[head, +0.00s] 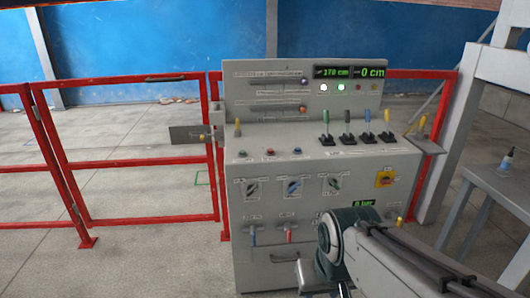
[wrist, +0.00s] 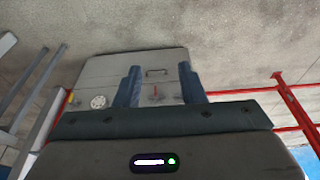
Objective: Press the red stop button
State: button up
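A grey control panel (head: 330,165) stands in the middle of the head view. A small red button (head: 270,152) sits on its sloped top between a green and a blue one. A larger red button (head: 386,180) sits on a yellow plate at the right of the front face. I cannot read which is labelled stop. My gripper (wrist: 158,75) is open and empty in the wrist view, its two blue fingers apart in front of a grey cabinet face. In the head view my arm is at the lower right, below the yellow plate; the fingers cannot be made out.
Several coloured levers (head: 347,126) stand up from the panel top. Rotary switches (head: 294,187) and small levers (head: 290,232) are on its front. A red railing (head: 140,160) runs left, and a grey table (head: 505,185) stands right.

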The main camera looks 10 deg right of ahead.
dwell(0.4)
grip_shut()
dwell(1.6)
